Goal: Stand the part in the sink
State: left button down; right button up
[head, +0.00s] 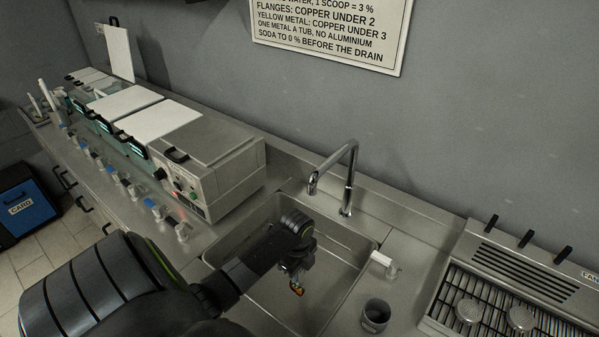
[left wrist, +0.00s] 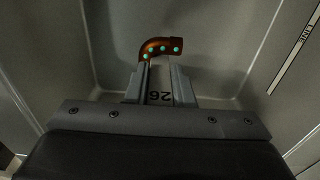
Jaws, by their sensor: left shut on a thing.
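The part is a small copper-coloured elbow (left wrist: 161,48) with several green spots, seen at the fingertips in the left wrist view. It shows in the head view as a small orange-red piece (head: 297,288) under the gripper. My left gripper (head: 298,274) is shut on it, inside the outline of the sink. The sink (head: 228,254) is a rectangular steel basin. I cannot tell whether the part touches the sink floor. In the left wrist view my left gripper (left wrist: 160,80) has the sink floor and walls around it. My right gripper is not in view.
A chrome tap (head: 349,180) stands behind the sink. A grey heated bath unit (head: 220,165) stands left of it. A dark cup (head: 375,316) and a small white-topped item (head: 383,261) stand on the right rim. A slatted rack (head: 480,300) is at far right.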

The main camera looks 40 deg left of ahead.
pick_arm(q)
jog(key=shift+w+d+f+p, duration=0.1)
jog(key=shift+d+f+p, duration=0.1)
jog(key=shift+f, duration=0.15)
jog(key=shift+d+f+p, duration=0.1)
jog(key=shift+f+p, duration=0.1)
jog(key=shift+f, duration=0.25)
jog(key=shift+f, duration=0.65)
jog(key=c, duration=1.3)
grip_release()
jog(key=shift+o, duration=0.2)
